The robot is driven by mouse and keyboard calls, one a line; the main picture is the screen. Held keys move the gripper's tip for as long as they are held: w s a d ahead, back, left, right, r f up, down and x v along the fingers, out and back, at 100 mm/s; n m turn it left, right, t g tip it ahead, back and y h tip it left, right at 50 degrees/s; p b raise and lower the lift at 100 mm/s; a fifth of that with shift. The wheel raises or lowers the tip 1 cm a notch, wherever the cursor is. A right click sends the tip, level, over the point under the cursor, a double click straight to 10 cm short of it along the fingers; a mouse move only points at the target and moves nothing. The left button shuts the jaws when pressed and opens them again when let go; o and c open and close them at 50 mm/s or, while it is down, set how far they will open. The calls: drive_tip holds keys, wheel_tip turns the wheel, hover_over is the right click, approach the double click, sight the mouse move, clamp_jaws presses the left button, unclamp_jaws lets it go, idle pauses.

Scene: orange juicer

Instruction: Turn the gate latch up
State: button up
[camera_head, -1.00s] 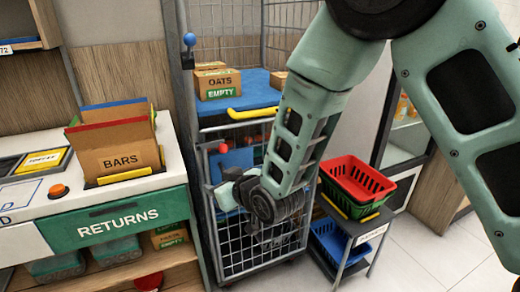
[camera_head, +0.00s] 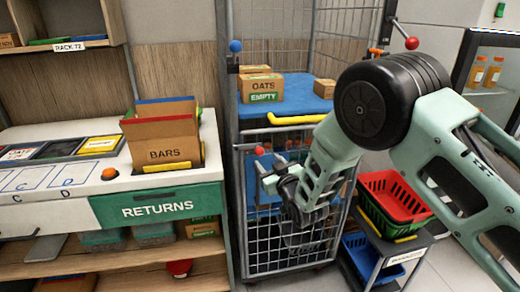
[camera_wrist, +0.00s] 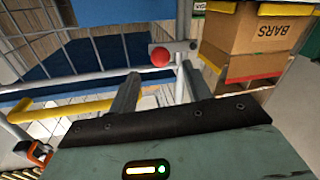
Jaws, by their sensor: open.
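The cage trolley's half-height mesh gate (camera_head: 285,240) has a red ball knob (camera_head: 259,151) near its top left corner. In the wrist view the red knob (camera_wrist: 160,57) sits on a grey metal plate beside an upright bar, beyond and roughly between my fingertips. My gripper (camera_head: 266,172) is at the gate's upper left, just below the knob in the head view. In the wrist view my gripper (camera_wrist: 161,80) has its two fingers apart with nothing held between them. Whether a finger touches the latch or bar cannot be told.
The trolley's blue shelf (camera_head: 300,105) holds cardboard boxes (camera_head: 262,88) above a yellow handle (camera_head: 295,119). The returns counter (camera_head: 60,200) with a BARS box (camera_head: 165,135) stands left.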

sight(261, 154)
drive_tip(key=p+x, duration=0.1)
drive_tip(key=x, duration=0.6)
drive_tip(key=shift+w+a, duration=0.15)
drive_tip(key=shift+w, duration=0.1)
clamp_jaws()
